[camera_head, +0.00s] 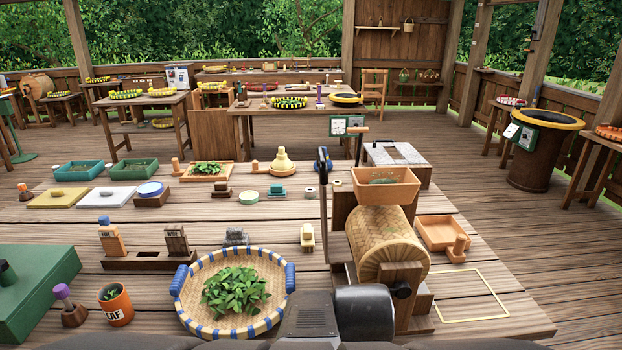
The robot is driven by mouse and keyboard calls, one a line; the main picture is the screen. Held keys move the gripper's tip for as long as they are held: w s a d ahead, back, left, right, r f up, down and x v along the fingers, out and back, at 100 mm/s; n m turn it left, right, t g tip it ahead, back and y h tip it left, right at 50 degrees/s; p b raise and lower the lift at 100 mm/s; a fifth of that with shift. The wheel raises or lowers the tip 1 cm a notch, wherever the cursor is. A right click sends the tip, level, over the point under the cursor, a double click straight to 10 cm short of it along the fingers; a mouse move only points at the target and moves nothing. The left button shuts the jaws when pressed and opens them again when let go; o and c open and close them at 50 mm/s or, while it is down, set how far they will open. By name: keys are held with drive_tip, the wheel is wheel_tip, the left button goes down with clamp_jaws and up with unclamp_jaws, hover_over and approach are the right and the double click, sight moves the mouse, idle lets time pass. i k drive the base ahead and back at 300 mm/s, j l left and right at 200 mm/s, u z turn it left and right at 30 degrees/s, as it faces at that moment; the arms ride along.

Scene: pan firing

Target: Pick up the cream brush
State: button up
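The cream brush (307,238) appears to be the small pale yellow block with a narrower upper part, on the wooden table right of centre. It stands behind the right rim of the round basket and left of the woven drum. A grey brush-like block (236,237) is to its left, behind the basket. Dark parts of my arm show at the bottom centre, in front of the basket and drum. I cannot make out my gripper's fingers in this view.
The blue-trimmed basket (190,313) holds green leaves. The woven drum (387,240) with a hopper (386,187) stands close on the brush's right. A dark upright bar (323,210) rises between them. A wooden rack (150,260) is at left. Bare planks lie behind the brush.

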sight(306, 231)
drive_tip(key=k+l, duration=0.55)
drive_tip(key=k, duration=0.2)
